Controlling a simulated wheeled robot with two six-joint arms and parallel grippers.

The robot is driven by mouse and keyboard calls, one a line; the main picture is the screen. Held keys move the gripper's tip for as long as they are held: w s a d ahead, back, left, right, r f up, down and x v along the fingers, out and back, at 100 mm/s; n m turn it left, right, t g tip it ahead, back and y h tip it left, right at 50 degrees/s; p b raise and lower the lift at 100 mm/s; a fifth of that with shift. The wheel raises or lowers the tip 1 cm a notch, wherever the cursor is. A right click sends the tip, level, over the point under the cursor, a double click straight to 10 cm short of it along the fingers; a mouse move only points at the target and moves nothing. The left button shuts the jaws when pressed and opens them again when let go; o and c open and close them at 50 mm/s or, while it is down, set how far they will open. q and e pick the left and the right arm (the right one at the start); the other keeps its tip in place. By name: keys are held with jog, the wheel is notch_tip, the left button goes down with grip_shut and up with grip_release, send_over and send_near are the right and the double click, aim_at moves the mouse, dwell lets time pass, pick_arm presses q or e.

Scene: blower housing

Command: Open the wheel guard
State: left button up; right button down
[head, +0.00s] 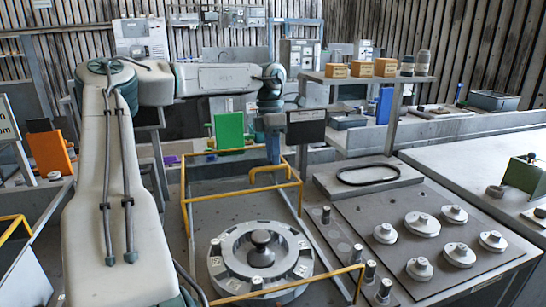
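The wheel (261,253) is a round grey metal disc with a dark central knob, lying flat in a bay at the lower centre. Yellow tubular rails, which look like the wheel guard (225,194), run around and behind it. A front yellow bar (315,284) crosses low over the wheel's near edge. My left arm reaches across the top from the left. Its gripper (272,158) points down at a raised yellow bar behind the wheel. The fingertips are at or very near that bar; their gap is too small to see. My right gripper is out of view.
A shelf (366,78) with small boxes and jars stands behind. A dark box-shaped part (306,128) sits close right of the gripper. A green panel (229,131) stands behind left.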

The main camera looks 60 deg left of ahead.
pick_arm(q)
notch_tip(320, 180, up, 9)
jog(key=a, duration=0.1)
jog(key=shift+w+a+r, duration=0.2)
jog(key=shift+w+a, duration=0.1)
jog(key=shift+a, duration=0.1)
